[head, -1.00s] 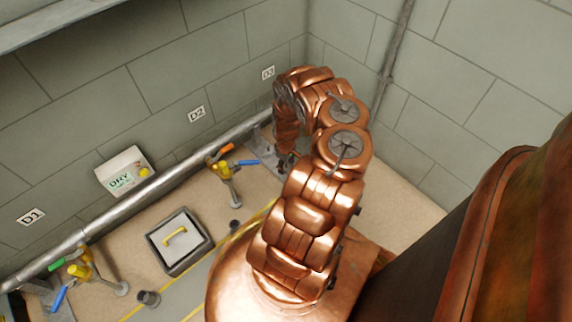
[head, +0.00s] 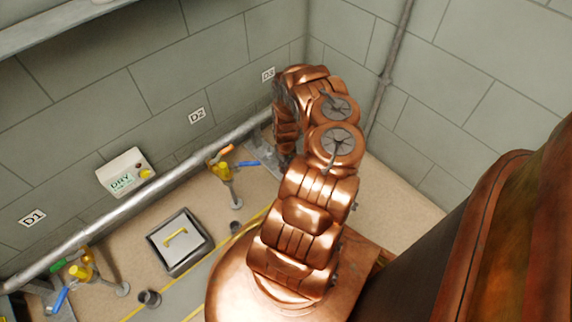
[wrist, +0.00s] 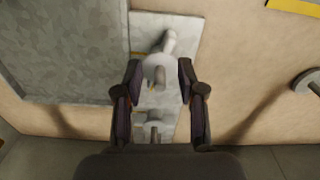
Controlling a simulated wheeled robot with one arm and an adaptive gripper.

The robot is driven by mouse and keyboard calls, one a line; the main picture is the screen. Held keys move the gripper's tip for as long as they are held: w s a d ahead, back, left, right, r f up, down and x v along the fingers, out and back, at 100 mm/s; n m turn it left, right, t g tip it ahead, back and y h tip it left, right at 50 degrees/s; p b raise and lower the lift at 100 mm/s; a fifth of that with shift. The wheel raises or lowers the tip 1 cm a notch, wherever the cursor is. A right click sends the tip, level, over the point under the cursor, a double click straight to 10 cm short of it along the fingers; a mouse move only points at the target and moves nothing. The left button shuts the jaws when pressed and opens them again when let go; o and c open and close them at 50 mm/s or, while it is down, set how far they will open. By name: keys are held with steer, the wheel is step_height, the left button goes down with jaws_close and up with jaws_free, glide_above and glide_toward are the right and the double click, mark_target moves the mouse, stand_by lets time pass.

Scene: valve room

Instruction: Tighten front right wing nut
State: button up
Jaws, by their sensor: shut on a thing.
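In the wrist view, a pale grey wing nut (wrist: 157,72) with a rounded body sits between my fingertips over a light grey plate (wrist: 188,32). My gripper (wrist: 159,76) is shut on it, with one dark finger on each side. A pale stub stands just beyond it, toward the top of the plate. A second pale fitting (wrist: 154,128) lies nearer my palm, between the finger bases. I cannot tell the nut's wing angle or how far it sits on its thread. In the head view, my arm mostly hides my gripper and the nut beside the back wall.
A large grey panel (wrist: 60,50) lies left of the plate in the wrist view, and a round grey fitting (wrist: 308,82) is at the right. The head view shows yellow valves (head: 224,170), a grey hatch (head: 170,252), and a pipe (head: 150,190) along the wall.

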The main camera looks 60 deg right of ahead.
steer(key=shift+r, duration=0.1)
steer(key=shift+a+m+p, duration=0.1)
steer(key=shift+m+p, duration=0.45)
steer(key=shift+m, duration=0.75)
steer(key=m, duration=0.4)
steer(key=shift+m, duration=0.3)
steer(key=m+p, duration=0.2)
steer(key=shift+m, duration=0.4)
steer(key=m+p, duration=0.2)
steer(key=m, duration=0.2)
steer(key=shift+m, duration=0.3)
steer(key=shift+f, duration=0.2)
steer(key=o, duration=1.1)
steer(key=shift+o, duration=0.2)
